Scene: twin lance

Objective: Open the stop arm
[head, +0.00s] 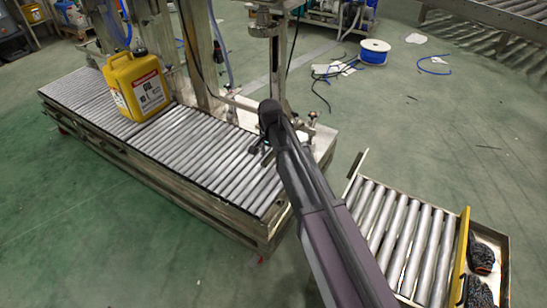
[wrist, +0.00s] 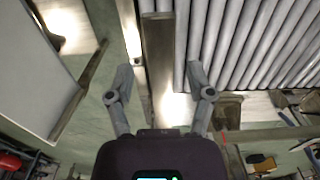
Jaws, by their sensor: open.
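In the wrist view a flat metal bar (wrist: 158,60), possibly the stop arm, runs lengthwise between and beyond the fingertips, beside the rollers. I cannot tell whether it is the stop arm or a frame rail, or whether the fingers touch it. In the head view my gripper (head: 261,150) is over the right part of the long roller conveyor (head: 200,146), mostly hidden by my own arm. A yellow jug (head: 137,85) stands upright on the conveyor to the left.
Metal posts (head: 197,50) of the filling machine rise behind the conveyor. A separate short roller section (head: 405,240) stands at the lower right, with a yellow bar (head: 461,255) and dark gloves (head: 481,258) at its end. A blue and white cable spool (head: 374,52) stands behind on open green floor.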

